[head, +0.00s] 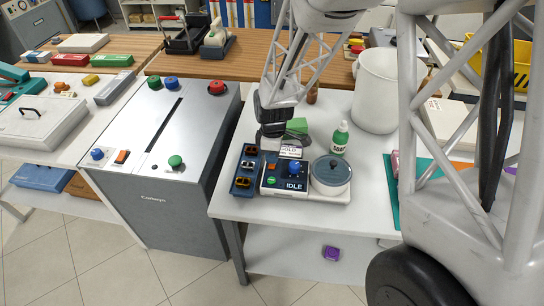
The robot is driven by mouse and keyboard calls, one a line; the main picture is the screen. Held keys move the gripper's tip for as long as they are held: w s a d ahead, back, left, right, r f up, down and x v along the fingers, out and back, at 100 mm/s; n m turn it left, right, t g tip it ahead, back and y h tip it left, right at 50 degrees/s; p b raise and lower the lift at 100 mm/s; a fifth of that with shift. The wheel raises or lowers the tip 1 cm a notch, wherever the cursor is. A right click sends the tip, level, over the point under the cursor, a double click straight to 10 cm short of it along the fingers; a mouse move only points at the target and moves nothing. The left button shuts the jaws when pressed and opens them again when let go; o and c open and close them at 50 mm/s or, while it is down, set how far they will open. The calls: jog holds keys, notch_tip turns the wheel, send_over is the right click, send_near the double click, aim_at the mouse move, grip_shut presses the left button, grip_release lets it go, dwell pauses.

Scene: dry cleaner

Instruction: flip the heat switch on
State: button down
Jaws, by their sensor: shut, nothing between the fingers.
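A small hot-plate unit (318,199) sits near the front edge of the white table, with a lidded pot (331,174) on its right side. I cannot tell which way the switch is set. My gripper (272,131) is shut and empty, pointing down just behind and above the panel, and hides part of what lies behind it. It appears apart from the switch, though the exact gap cannot be told.
A dark blue tray (242,184) with small parts stands left of the panel. A green bottle (340,138), a green block (297,126) and a white bucket (376,92) stand behind. A grey cabinet (155,185) with knobs and an orange switch (122,157) stands left.

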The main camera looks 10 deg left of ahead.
notch_tip(320, 180, up, 14)
jog(key=w, duration=0.1)
jog(key=shift+w+f, duration=0.15)
jog(key=shift+w, duration=0.2)
jog(key=shift+s+f, duration=0.1)
jog(key=shift+s, duration=0.6)
dwell(0.7)
dwell(0.4)
jog(key=f, duration=0.4)
jog(key=s+f, duration=0.1)
jog(key=f, duration=0.9)
jog(key=shift+s, duration=0.35)
jog(key=shift+s+f, duration=0.1)
jog(key=shift+f, duration=0.05)
jog(key=shift+w, duration=0.2)
jog(key=shift+w+r, duration=0.25)
jog(key=shift+w, duration=0.35)
jog(key=shift+r, duration=0.2)
